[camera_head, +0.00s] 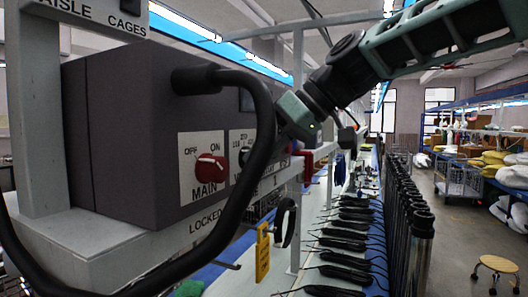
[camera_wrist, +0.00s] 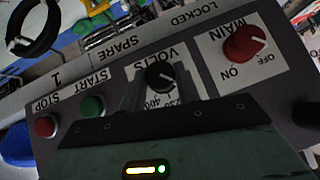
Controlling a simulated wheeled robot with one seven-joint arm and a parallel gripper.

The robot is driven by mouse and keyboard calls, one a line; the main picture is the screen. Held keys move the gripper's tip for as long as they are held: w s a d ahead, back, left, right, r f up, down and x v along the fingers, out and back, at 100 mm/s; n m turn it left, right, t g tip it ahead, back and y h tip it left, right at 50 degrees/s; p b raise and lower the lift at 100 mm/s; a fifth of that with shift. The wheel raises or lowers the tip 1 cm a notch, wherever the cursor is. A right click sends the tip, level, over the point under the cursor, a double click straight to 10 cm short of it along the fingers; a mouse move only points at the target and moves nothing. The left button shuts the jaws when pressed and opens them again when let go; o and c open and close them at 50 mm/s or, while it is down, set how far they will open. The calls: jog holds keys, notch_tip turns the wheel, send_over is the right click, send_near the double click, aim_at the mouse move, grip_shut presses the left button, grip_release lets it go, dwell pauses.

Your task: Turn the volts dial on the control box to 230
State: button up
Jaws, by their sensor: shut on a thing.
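The grey control box (camera_head: 120,130) stands at the left of the head view. Its volts dial (camera_wrist: 160,78) is a small black knob on a white plate marked VOLTS, upside down in the wrist view. The figure 400 and part of another figure show beside it. I cannot tell for sure which figure its pale mark points to. My gripper (camera_wrist: 160,87) is at this plate with its fingers on either side of the knob, shut on it. In the head view, my gripper (camera_head: 290,122) comes from the right, and a thick black cable hides its fingertips.
The red MAIN dial (camera_head: 210,168) sits beside the volts plate. A green START button (camera_wrist: 92,106) and a red STOP button (camera_wrist: 45,126) lie on the other side.

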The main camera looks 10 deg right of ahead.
jog(key=m+g+y+b, duration=0.2)
jog(key=g+y+b, duration=0.1)
jog(key=m+g+y+b, duration=0.1)
jog(key=m, duration=0.1)
jog(key=shift+w+d+f+g+y, duration=0.25)
jog(key=shift+w+g+y, duration=0.05)
jog(key=shift+w, duration=0.1)
dwell(0.3)
dwell(0.5)
jog(key=o, duration=1)
jog(key=b+v, duration=0.3)
jog(key=v, duration=1.4)
jog(key=shift+w+d, duration=0.15)
jog(key=shift+d, duration=0.1)
